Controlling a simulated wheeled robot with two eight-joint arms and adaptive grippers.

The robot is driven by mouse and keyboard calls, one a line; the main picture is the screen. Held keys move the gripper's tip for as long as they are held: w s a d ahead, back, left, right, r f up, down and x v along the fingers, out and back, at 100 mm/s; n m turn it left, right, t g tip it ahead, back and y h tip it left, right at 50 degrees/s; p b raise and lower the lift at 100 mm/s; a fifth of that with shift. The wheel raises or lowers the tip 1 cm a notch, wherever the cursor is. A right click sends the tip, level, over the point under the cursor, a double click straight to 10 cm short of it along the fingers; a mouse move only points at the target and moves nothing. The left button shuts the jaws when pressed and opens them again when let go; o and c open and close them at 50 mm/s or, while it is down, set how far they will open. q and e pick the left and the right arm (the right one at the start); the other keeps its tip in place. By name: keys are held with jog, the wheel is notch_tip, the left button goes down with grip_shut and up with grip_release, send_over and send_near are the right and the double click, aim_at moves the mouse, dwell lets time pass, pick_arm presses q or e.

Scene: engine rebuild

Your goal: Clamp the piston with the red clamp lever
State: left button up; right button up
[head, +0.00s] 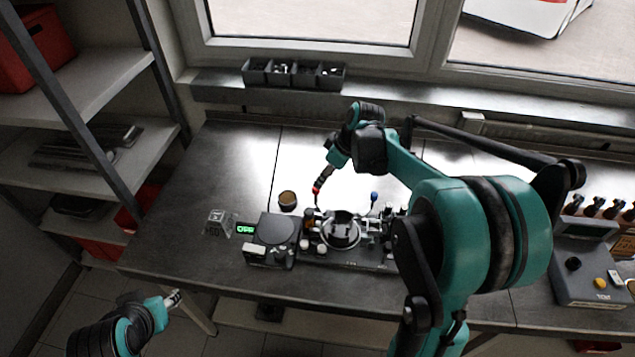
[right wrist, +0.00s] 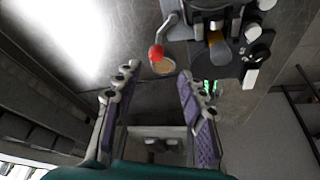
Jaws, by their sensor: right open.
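The red clamp lever ends in a red ball knob (head: 315,190) on the fixture (head: 350,258) on the bench. The knob also shows in the right wrist view (right wrist: 156,52), ahead of the fingers, on a bent metal rod. The piston (head: 340,230) appears as a round light-rimmed part in the middle of the fixture. My right gripper (head: 321,183) is just above and beside the red knob; in its wrist view the right gripper (right wrist: 158,88) is open, with nothing between its fingers. My left gripper (head: 173,298) is off the bench's front left edge, its fingers too small to judge.
A second lever with a blue knob (head: 374,196) stands right of the piston. A scale (head: 275,235) with a green display stands at left. A small round brown-topped cup (head: 288,199) sits behind it. A control box (head: 590,275) is at far right. The bench's left end is mostly clear.

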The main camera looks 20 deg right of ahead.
jog(key=x, duration=0.2)
jog(key=b+x, duration=0.1)
jog(key=x, duration=0.2)
jog(key=b+x, duration=0.1)
jog(key=x, duration=0.2)
jog(key=shift+w+d+f, duration=0.1)
jog(key=shift+w+d, duration=0.05)
jog(key=shift+w, duration=0.15)
jog(key=shift+c, duration=0.4)
grip_shut()
